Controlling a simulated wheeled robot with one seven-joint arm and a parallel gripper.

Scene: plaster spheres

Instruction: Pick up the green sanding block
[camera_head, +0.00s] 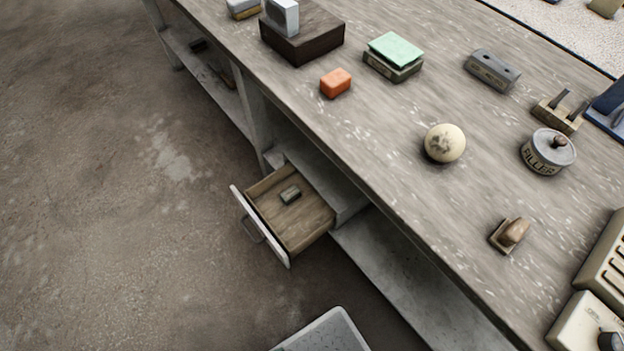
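A pale green flat block (396,49) lies on top of a grey-olive box (392,69) on the workbench, right of the orange block. It overhangs nothing that I can make out, and its top is clear. A small dark grey-green block (290,194) lies in the open drawer; at this size I cannot tell what it is. My gripper is not in view.
The workbench (385,140) also bears an orange block (335,83), a dark box (302,40), a mottled plaster sphere (445,143), a filler tin (547,152), a grey two-holed block (492,70) and a wooden-handled tool (511,234). The open drawer (262,222) juts over the floor.

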